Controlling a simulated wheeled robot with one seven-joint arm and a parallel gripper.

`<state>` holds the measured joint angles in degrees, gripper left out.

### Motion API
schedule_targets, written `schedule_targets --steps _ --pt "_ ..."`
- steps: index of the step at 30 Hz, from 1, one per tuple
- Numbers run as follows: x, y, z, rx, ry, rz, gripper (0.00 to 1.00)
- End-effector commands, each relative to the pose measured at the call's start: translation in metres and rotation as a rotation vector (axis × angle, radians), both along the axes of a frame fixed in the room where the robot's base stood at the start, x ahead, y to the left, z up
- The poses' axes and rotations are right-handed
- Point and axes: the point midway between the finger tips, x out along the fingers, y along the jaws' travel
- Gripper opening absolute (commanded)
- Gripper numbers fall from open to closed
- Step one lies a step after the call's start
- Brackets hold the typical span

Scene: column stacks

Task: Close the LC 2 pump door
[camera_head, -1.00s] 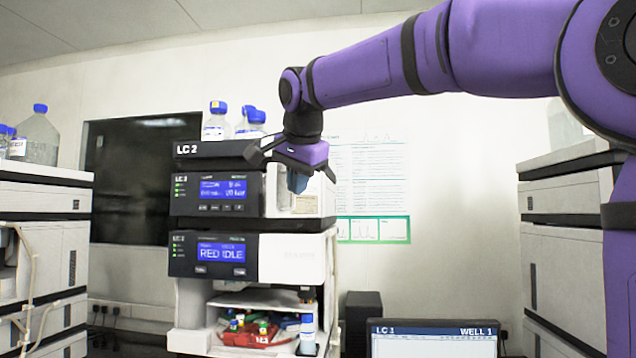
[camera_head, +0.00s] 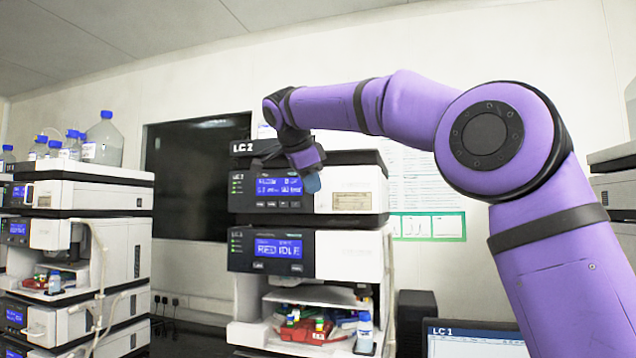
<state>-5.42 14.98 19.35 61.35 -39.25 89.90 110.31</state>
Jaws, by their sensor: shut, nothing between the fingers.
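The LC 2 stack (camera_head: 248,232) stands near the middle of the view, with its name on the top strip. Its upper module has a blue display and, to the right, a white front panel (camera_head: 358,182) with a small label, which seems to be the pump door. The panel looks flush with the front, with no clear gap visible. My gripper (camera_head: 312,183) points down in front of the module, between display and panel, with bluish fingertips together and nothing in them.
Below is a second module with a blue display (camera_head: 278,248), over an open bay with a red tray (camera_head: 308,330) and a bottle (camera_head: 364,325). Another stack (camera_head: 75,245) is at left, with bottles on top. A monitor (camera_head: 475,342) is at lower right.

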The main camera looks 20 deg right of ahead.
Motion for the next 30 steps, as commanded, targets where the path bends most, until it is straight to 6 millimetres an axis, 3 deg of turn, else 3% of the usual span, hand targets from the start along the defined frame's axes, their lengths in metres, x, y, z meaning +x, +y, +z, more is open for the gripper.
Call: schedule_targets --steps 12,30 --pt "0.027 -0.004 0.0 0.0 -0.001 0.002 0.0" --pt "0.031 -0.008 0.002 -0.004 -0.008 0.0 0.0"
